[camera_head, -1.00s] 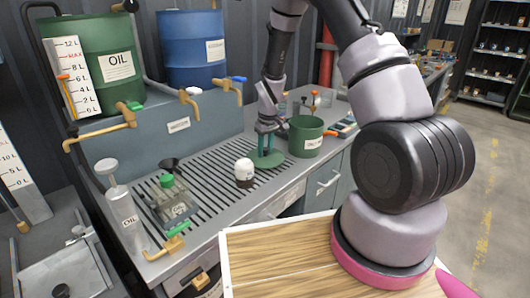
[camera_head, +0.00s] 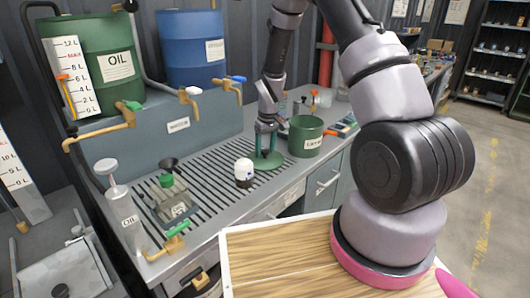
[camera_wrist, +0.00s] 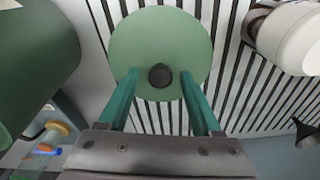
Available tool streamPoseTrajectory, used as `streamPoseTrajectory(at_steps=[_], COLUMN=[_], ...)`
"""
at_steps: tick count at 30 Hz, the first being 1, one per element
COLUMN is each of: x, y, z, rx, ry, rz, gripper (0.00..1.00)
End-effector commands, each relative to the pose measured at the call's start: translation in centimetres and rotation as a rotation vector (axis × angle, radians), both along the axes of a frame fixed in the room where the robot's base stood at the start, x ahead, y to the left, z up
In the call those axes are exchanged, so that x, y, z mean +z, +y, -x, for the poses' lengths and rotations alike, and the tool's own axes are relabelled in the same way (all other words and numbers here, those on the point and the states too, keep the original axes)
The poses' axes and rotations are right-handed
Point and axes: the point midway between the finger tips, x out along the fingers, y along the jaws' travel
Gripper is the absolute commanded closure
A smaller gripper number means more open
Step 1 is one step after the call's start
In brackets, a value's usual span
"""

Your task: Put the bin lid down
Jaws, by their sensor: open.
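The bin lid (camera_head: 270,161) is a flat green disc with a dark round knob at its middle. It appears to lie flat on the slatted bench top, between the white bottle and the green bin. In the wrist view the lid (camera_wrist: 160,35) is below my gripper (camera_wrist: 160,78). My gripper is open, with its green fingers on either side of the knob (camera_wrist: 160,76) and visible gaps to it. In the head view my gripper (camera_head: 265,150) points down over the lid. The green bin (camera_head: 306,136) stands upright just right of the lid.
The small white bottle (camera_head: 244,173) stands close left of the lid. A clear box with a green cap (camera_head: 172,200) and an oil can (camera_head: 124,215) are further left. Brass taps (camera_head: 190,100) stick out over the bench. Slats in front of the lid are clear.

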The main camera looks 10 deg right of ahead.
Motion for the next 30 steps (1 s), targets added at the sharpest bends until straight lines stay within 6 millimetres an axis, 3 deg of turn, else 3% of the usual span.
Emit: streamPoseTrajectory(at_steps=[12, 23, 26, 30], x=[8.6, 11.2, 13.5, 19.5], y=[-0.4, -0.6, -0.9, -1.9], z=[0.9, 1.2, 1.6, 3.5], rx=[0.0, -0.006, -0.039, -0.133], ry=[-0.005, -0.007, -0.028, -0.084], rz=[0.0, -0.002, -0.012, -0.045], gripper=[0.34, 0.34, 0.34, 0.34])
